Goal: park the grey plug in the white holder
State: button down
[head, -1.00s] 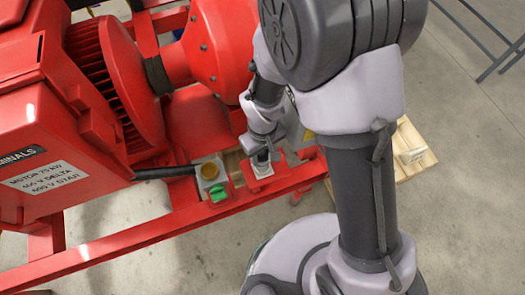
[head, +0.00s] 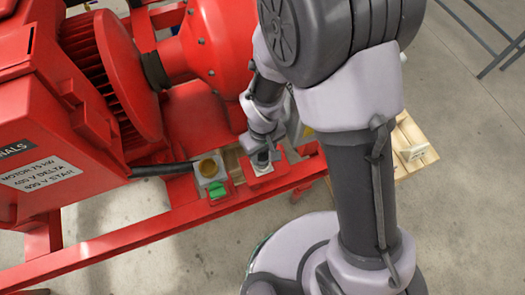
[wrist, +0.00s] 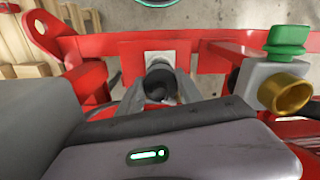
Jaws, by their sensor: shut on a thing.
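My gripper (wrist: 160,90) is shut on the grey plug (wrist: 160,82), whose dark round body shows between the two fingers in the wrist view. In the head view my gripper (head: 263,155) points down over the red frame, right of the brass socket. The white holder (wrist: 160,57) is a pale plate on the red rail, just beyond the plug in the wrist view. It also shows under the gripper in the head view (head: 262,169). The plug's lower end is hidden, so I cannot tell whether it is seated in the holder.
A grey box with a brass socket (head: 208,167) and a green knob (head: 217,189) stands close by on the left. A black cable (head: 162,170) runs up to it. The red motor (head: 110,80) fills the left. A wooden pallet (head: 410,150) lies at right.

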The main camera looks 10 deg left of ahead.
jog(key=shift+f+b, duration=1.6)
jog(key=shift+f, duration=0.15)
dwell(0.4)
jog(key=c, duration=0.7)
grip_release()
notch_tip(320, 180, up, 18)
jog(key=p, duration=0.8)
jog(key=shift+f, duration=0.25)
